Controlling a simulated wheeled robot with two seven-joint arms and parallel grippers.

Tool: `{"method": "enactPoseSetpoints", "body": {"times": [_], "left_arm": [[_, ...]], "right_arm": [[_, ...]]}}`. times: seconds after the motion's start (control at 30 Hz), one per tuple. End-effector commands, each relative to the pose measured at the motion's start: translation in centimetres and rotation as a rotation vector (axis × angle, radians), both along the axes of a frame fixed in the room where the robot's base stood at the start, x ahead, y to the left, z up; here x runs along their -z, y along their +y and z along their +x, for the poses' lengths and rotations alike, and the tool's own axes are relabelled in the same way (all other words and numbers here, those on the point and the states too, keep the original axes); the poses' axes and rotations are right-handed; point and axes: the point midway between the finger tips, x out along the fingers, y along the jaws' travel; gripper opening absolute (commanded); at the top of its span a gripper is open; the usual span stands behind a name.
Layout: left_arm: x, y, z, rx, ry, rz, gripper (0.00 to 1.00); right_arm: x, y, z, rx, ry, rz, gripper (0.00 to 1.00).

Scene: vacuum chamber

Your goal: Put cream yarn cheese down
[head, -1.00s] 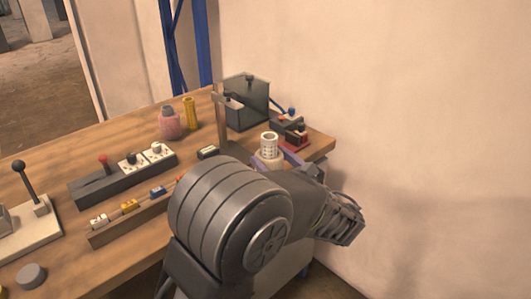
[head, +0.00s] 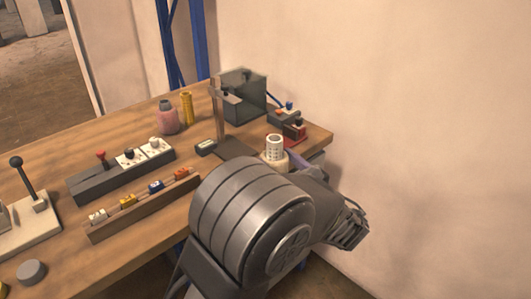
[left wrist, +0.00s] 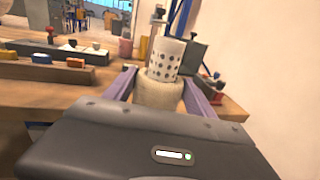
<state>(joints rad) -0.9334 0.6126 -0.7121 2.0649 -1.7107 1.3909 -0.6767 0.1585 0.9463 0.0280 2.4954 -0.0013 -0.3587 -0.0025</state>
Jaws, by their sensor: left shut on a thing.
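The cream yarn cheese (head: 272,162) is a short cream winding on a white perforated tube, and it stands upright. In the left wrist view the cheese (left wrist: 158,94) sits between the two purple fingers of my left gripper (left wrist: 160,88), which is shut on it. In the head view my left gripper (head: 286,162) is partly hidden behind my own arm, near the table's right end. The underside of the cheese is hidden, so I cannot tell whether it touches anything. My right gripper is in neither view.
The wooden table (head: 120,130) carries a post on a dark base (head: 236,149), a dark box (head: 242,98), a red-based device (head: 292,132), a pink jar (head: 168,120) and a yellow cylinder (head: 186,108). Switch blocks (head: 122,170) stand left. A wall rises on the right.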

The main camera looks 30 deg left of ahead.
Motion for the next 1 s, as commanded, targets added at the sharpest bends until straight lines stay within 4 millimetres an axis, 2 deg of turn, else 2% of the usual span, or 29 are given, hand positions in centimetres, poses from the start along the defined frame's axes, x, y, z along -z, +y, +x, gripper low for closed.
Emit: {"method": "enactPoseSetpoints", "body": {"times": [0.17,0.3,0.4,0.53,0.7,1.0], "left_arm": [[2.9,-4.4,-0.5,0.066,0.007,0.011,0.08],[6.1,-7.5,-2.0,0.112,0.006,0.014,0.08],[8.2,-8.9,-3.5,0.134,0.005,0.013,0.08],[10.2,-9.6,-5.5,0.149,0.002,0.010,0.08],[11.6,-9.6,-7.0,0.154,-0.001,0.004,0.08],[11.9,-9.6,-7.1,0.153,-0.001,0.000,0.08]], "right_arm": [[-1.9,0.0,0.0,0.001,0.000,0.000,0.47],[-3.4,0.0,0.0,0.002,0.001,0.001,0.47],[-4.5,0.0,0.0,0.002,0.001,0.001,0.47],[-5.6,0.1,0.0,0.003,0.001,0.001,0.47],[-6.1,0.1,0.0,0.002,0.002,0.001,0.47],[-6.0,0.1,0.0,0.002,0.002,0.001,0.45]]}}
